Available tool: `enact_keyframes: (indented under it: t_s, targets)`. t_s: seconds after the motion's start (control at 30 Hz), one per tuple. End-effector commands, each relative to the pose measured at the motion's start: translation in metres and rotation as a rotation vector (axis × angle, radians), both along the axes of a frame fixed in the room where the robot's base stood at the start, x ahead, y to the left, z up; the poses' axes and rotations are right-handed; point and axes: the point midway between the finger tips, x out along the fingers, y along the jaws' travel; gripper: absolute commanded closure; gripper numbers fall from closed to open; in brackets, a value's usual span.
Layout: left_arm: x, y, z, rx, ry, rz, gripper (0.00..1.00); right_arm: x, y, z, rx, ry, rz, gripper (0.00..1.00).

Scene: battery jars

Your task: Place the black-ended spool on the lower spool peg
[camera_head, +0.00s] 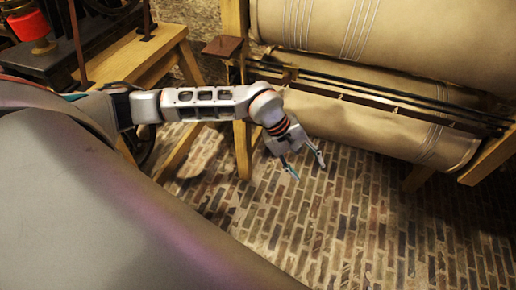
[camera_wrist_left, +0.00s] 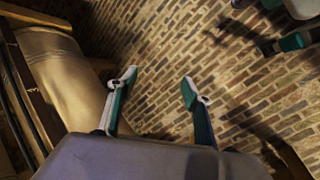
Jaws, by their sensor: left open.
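My left gripper (camera_head: 307,169) is open and empty in the head view, its fingers pointing down over the brick floor. The left wrist view shows its two teal-lined fingers (camera_wrist_left: 158,80) spread apart with only bricks between them. A teal and grey part at the top right of the left wrist view looks like my right gripper (camera_wrist_left: 268,28), cut by the edge; its jaw state is unclear. A red spool (camera_head: 28,25) stands at the top left of the head view. I cannot make out a black-ended spool or the lower spool peg.
Two large cream rolls, upper (camera_head: 360,30) and lower (camera_head: 375,110), sit in a wooden frame at the right, with dark rods between them. A wooden stand (camera_head: 145,55) with dark machinery is at the left. The brick floor (camera_head: 330,230) below the gripper is open.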

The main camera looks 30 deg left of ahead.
Motion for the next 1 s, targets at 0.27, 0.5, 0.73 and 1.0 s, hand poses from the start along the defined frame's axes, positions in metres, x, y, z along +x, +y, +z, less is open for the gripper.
enact_keyframes:
  t_s: [0.27, 0.5, 0.73, 1.0]
  targets:
    - [-0.084, -0.158, 0.061, -0.799, 0.686, 0.438, 0.5, 0.001, 0.0, 0.001, 0.0, -0.002, -0.001, 0.6]
    - [-0.063, -0.16, 0.109, -1.381, 1.429, 0.958, 0.5, 0.0, -0.001, 0.0, -0.001, 0.0, -0.001, 0.6]
    - [-0.039, -0.074, 0.047, 1.726, -2.033, -1.418, 0.5, -0.001, -0.001, -0.002, -0.001, 0.004, 0.0, 0.6]
    - [-0.117, 0.027, -0.102, 1.054, -1.311, -0.945, 0.5, -0.001, -0.001, -0.002, -0.001, 0.004, 0.0, 0.6]
